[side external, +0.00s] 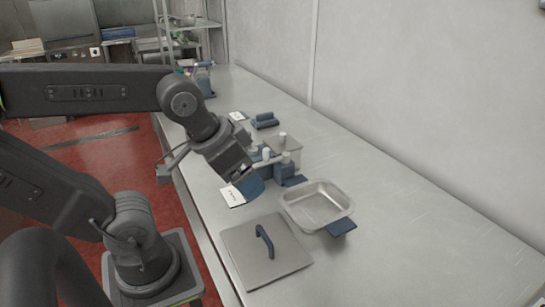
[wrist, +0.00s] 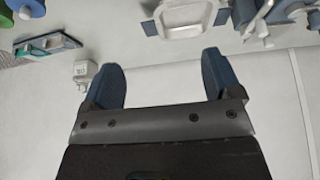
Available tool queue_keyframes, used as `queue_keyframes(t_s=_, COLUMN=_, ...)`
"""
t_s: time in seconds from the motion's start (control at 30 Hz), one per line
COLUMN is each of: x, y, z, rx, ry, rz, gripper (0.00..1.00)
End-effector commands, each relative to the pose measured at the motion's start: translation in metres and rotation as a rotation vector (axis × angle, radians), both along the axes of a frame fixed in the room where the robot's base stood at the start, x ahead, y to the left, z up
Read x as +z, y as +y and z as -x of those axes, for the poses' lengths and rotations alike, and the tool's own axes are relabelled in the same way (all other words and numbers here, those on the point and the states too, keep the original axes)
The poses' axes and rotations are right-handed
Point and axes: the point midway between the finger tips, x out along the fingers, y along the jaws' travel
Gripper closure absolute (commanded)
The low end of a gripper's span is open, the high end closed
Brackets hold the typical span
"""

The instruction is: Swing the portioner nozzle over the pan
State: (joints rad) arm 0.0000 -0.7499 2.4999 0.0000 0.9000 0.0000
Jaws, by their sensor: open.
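The portioner (side external: 284,170) stands on the steel counter in the side view, with a blue body, a clear container and pale knobs. A short light bar, apparently its nozzle (side external: 262,164), points left toward my gripper rather than over the pan. The empty rectangular metal pan (side external: 318,206) sits nearer the camera, to the right of the portioner. My gripper (side external: 252,188) is just left of the portioner, above the counter, and partly hides it. In the wrist view my gripper (wrist: 160,75) has its two blue fingers wide apart with nothing between them.
A flat metal lid (side external: 266,252) with a blue handle lies in front of the pan. A white card (side external: 232,196) lies beneath my gripper. A small blue block (side external: 264,121) sits farther back. The wall bounds the counter's right side; the front right counter is clear.

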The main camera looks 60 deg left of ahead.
Motion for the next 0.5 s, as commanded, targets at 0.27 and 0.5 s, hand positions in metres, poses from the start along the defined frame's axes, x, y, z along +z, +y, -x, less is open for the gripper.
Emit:
queue_keyframes(t_s=0.27, x=0.0, y=0.0, z=0.0, rx=0.0, ry=0.0, rz=0.0, gripper=0.16)
queue_keyframes(t_s=0.5, x=0.0032, y=0.0061, z=-0.0096, rx=-0.058, ry=0.026, rz=-0.045, gripper=0.35)
